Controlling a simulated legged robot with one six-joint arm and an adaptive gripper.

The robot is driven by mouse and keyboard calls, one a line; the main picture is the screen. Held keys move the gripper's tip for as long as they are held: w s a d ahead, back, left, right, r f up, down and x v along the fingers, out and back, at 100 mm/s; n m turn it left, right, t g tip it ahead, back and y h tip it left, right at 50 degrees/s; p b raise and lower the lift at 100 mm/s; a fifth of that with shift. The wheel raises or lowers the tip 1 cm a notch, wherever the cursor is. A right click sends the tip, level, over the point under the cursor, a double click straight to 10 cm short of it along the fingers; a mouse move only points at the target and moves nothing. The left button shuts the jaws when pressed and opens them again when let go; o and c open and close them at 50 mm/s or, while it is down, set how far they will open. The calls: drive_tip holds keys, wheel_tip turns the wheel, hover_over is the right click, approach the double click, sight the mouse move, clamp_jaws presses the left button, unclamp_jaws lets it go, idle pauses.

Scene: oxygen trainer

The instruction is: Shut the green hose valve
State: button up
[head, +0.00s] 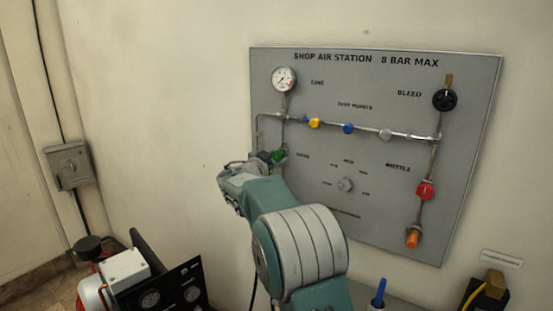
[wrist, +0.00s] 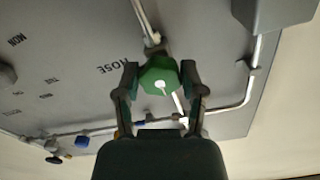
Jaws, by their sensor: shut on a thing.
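The green hose valve (wrist: 158,78) is a green knob with a pale mark on its face, on a pipe of the grey panel near the "HOSE" lettering. In the wrist view it sits between the two fingers of my gripper (wrist: 160,85), which are shut on its sides. In the head view a part of the green valve (head: 277,157) shows at the left of the panel. My gripper (head: 232,172) is beside it there, and my arm covers some of the panel below it.
The grey panel (head: 390,70) carries a gauge (head: 284,79), yellow and blue test points, a black bleed knob (head: 445,99), a red valve (head: 425,191) and an orange fitting (head: 412,238). A compressor (head: 125,268) stands at lower left. A grey wall box (head: 68,165) is further left.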

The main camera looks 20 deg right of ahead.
drive_tip(key=shift+w+f, duration=0.1)
drive_tip(key=shift+f, duration=0.35)
drive_tip(key=o, duration=1.1)
drive_tip(key=shift+o, duration=0.2)
drive_tip(key=shift+r, duration=0.15)
drive_tip(key=shift+r, duration=0.1)
drive_tip(key=shift+a, duration=0.1)
drive_tip(key=v, duration=1.2)
